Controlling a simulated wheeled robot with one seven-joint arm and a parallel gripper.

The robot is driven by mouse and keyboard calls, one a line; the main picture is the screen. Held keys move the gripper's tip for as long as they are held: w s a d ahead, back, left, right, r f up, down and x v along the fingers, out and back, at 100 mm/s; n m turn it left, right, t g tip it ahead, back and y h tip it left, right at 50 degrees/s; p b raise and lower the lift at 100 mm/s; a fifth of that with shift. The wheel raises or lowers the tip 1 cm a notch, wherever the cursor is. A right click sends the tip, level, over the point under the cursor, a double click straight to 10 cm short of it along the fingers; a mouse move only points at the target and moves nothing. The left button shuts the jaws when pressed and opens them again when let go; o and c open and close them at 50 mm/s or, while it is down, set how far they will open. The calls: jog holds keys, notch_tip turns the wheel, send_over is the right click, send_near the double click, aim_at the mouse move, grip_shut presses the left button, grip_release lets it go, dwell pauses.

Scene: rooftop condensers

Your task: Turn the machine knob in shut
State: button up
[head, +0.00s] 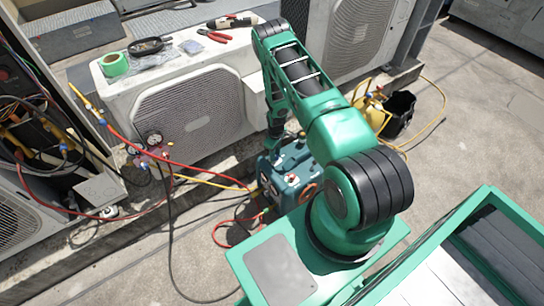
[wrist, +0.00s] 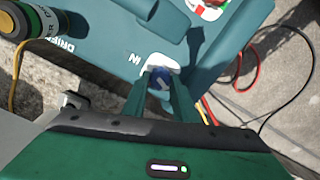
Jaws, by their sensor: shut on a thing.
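The machine (head: 297,163) is a teal box on the ground in front of the white condenser, partly hidden by my arm. In the wrist view its teal top (wrist: 110,55) fills the upper part, with white lettering that includes "IN".
A dark canister with a green and yellow band (wrist: 32,20) stands at the wrist view's upper left. A red, white and green part (wrist: 208,8) is at the top. Red and yellow hoses (head: 215,182) run to the machine.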

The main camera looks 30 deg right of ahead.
jog(key=m, duration=0.5)
jog(key=s+m, duration=0.1)
jog(key=m, duration=0.1)
jog(key=shift+d+f, duration=0.1)
jog(key=shift+d, duration=0.1)
jog(key=m, duration=0.6)
jog(key=shift+a, duration=0.15)
dwell(0.4)
jog(key=o, duration=1)
jog(key=shift+o, duration=0.2)
jog(key=shift+w, duration=0.25)
jog(key=shift+w, duration=0.1)
